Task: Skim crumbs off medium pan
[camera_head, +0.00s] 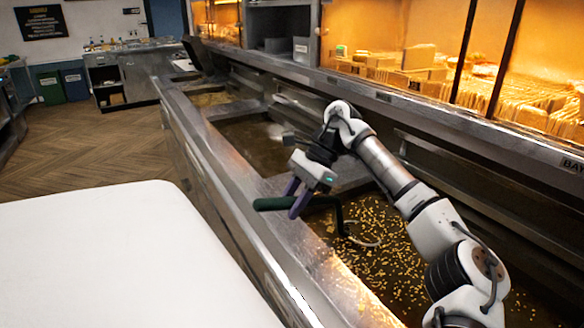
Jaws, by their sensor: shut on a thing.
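Three frying pans are sunk in a row into a steel range. The nearest pan (392,252) holds dark oil with many yellow crumbs floating on it. The middle pan (250,140) shows dark oil with few crumbs visible. The far pan (208,98) has some yellowish bits. My gripper (297,200) is shut on the dark green handle of a skimmer (272,203), above the front rim of the nearest pan. The skimmer's dark shaft bends down to a pale ring-shaped head (362,240) at the crumb-covered oil. Whether the head is under the surface is unclear.
A steel front ledge (225,160) runs along the pans. Heated cabinets with stacked food (420,68) stand behind them at right. My white body top fills the lower left. Open wooden floor (75,140) lies left, with a counter (135,70) and bins (62,86) beyond.

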